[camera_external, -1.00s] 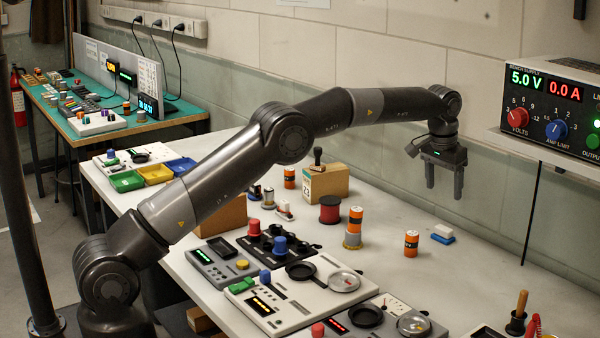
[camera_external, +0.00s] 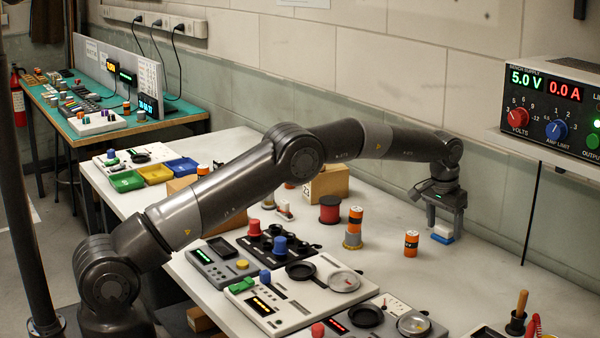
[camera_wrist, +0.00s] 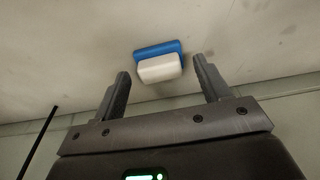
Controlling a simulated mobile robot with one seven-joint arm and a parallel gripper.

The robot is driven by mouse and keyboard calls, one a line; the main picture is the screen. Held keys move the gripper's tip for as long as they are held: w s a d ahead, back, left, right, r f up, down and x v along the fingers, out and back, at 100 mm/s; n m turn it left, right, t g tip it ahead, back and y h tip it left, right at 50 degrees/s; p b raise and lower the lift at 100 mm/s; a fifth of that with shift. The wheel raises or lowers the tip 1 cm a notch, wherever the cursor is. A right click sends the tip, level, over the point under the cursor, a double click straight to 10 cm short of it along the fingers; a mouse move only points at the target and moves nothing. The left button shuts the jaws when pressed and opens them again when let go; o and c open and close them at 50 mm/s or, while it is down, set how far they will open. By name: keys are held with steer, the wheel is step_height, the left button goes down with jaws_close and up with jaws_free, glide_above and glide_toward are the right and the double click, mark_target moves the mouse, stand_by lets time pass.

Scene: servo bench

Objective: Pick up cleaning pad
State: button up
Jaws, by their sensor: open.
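The cleaning pad (camera_external: 442,235) is a small block with a white layer and a blue layer, lying on the white bench near the wall. My gripper (camera_external: 444,232) is open and points down, right at the pad in the external view. In the wrist view the pad (camera_wrist: 160,62) lies ahead of and between the two fingertips of my gripper (camera_wrist: 162,75). Its white part faces the camera and its blue part shows behind. I cannot tell whether the fingers reach down beside the pad. Nothing is held.
An orange battery-like cylinder (camera_external: 411,243) stands just left of the pad. Another orange cylinder (camera_external: 355,218) and a red spool (camera_external: 329,209) stand farther left. Control panels (camera_external: 300,290) fill the bench front. The wall (camera_external: 490,200) is close behind, with a power supply (camera_external: 555,105) mounted on it.

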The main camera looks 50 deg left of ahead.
steer(key=shift+c, duration=0.6)
steer(key=c, duration=0.9)
steer(key=shift+r, duration=0.15)
steer(key=shift+c, duration=0.2)
